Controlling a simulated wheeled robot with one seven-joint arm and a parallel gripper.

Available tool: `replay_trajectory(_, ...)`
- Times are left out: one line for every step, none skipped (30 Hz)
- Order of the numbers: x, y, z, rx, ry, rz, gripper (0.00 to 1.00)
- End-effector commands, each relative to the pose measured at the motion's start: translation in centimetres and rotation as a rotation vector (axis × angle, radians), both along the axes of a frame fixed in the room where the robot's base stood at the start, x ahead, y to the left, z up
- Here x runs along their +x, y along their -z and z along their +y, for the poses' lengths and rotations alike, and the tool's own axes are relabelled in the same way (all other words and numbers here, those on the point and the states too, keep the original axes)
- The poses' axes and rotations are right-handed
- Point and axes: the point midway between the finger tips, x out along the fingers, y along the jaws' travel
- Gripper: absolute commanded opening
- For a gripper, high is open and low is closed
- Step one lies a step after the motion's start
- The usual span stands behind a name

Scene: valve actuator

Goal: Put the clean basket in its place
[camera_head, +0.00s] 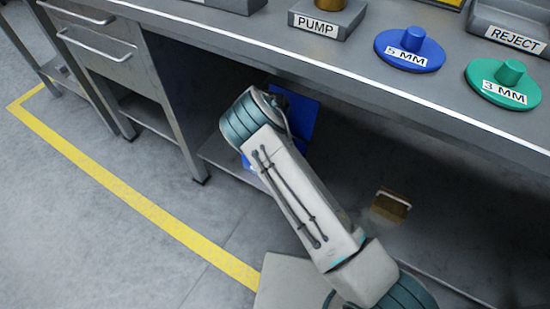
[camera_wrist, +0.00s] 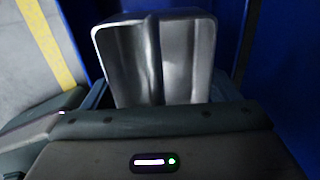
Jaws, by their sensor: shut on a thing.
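A blue panel (camera_head: 302,122) shows beside my wrist there.
The workbench (camera_head: 260,48) overhangs my arm. On it are a PUMP holder (camera_head: 318,25), a blue 5 MM disc (camera_head: 410,50), a green 3 MM disc (camera_head: 503,82) and a REJECT tray (camera_head: 515,38). A brown handled block (camera_head: 390,205) sits underneath. Floor at left is clear, with a yellow line (camera_head: 130,195).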

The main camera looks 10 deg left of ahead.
Motion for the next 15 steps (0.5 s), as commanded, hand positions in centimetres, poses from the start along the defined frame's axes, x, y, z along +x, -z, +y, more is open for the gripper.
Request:
replay_trajectory(0.0,1.6,-0.1,-0.001,0.000,0.000,0.55)
replay_trajectory(0.0,2.2,-0.1,-0.002,0.000,0.001,0.55)
replay_trajectory(0.0,2.9,-0.1,-0.002,0.000,0.001,0.55)
replay_trajectory(0.0,3.3,0.0,-0.001,0.000,0.000,0.55)
replay_trajectory(0.0,3.6,0.0,-0.001,-0.001,0.000,0.55)
replay_trajectory(0.0,3.9,0.0,-0.001,-0.002,-0.001,0.55)
replay_trajectory(0.0,4.1,0.0,-0.001,-0.002,-0.001,0.55)
replay_trajectory(0.0,4.4,0.1,-0.001,-0.003,-0.001,0.55)
replay_trajectory(0.0,4.7,0.1,0.000,-0.003,-0.001,0.55)
replay_trajectory(0.0,5.1,0.1,0.000,-0.003,-0.001,0.55)
replay_trajectory(-0.1,5.6,0.1,0.000,-0.004,-0.001,0.55)
replay_trajectory(-0.1,6.3,0.1,-0.002,-0.004,0.001,0.55)
replay_trajectory(-0.1,6.8,0.1,-0.002,-0.004,0.001,0.55)
replay_trajectory(-0.1,7.2,0.1,-0.002,-0.004,0.000,0.55)
replay_trajectory(-0.1,7.5,0.2,-0.001,-0.004,-0.001,0.55)
